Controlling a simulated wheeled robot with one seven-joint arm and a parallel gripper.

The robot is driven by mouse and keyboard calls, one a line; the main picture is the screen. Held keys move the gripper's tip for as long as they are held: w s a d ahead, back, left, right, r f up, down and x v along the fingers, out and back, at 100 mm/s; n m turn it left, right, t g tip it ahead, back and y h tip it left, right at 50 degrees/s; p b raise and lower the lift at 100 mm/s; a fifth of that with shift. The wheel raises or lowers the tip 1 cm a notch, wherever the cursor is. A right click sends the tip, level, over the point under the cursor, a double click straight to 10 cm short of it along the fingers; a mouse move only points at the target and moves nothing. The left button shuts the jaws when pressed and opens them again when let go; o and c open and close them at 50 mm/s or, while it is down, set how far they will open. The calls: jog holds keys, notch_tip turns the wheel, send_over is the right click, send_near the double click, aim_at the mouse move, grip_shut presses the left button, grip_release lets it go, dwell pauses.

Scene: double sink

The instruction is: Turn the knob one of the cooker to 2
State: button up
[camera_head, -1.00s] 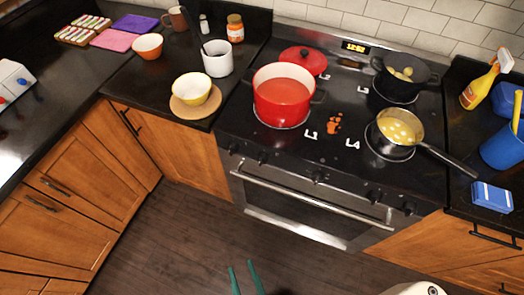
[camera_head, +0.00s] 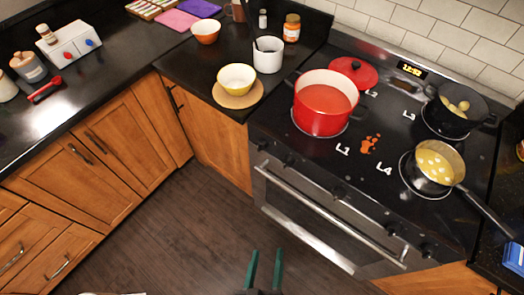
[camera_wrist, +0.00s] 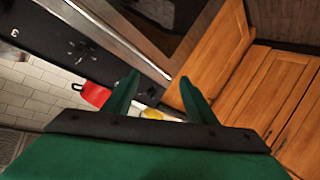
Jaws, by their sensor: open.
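The cooker (camera_head: 300,150) is a black-topped range with a steel front, on the right of the head view. A row of small dark knobs runs along its front edge, with one knob (camera_head: 289,161) near the left end and another (camera_head: 394,228) towards the right end. Their settings are too small to read. Burner labels L1 and L4 show on the top. My gripper (camera_head: 265,258) is open and empty, low in the head view over the floor, apart from the cooker front. In the wrist view its two green fingers (camera_wrist: 158,82) are spread.
A red pot (camera_head: 322,118), a pan (camera_head: 432,182) and a black pot (camera_head: 452,126) stand on the burners. The oven handle (camera_head: 325,213) sticks out below the knobs. Wooden cabinets (camera_head: 85,165) line the left. The dark floor (camera_head: 175,235) before the cooker is clear.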

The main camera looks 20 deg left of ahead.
jog(key=w+a+f+n+g, duration=0.1)
jog(key=w+a+f+n, duration=0.3)
jog(key=w+f+n, duration=0.4)
jog(key=n+t+h, duration=0.5)
jog(key=n+h, duration=0.2)
jog(key=n, duration=0.9)
send_near(261, 145)
jog(key=f+x, duration=0.1)
jog(key=x, duration=0.6)
jog(key=shift+w+f, duration=0.3)
jog(key=shift+w, duration=0.2)
jog(key=shift+a, duration=0.1)
jog(key=c, duration=1)
jog(key=shift+c, duration=0.2)
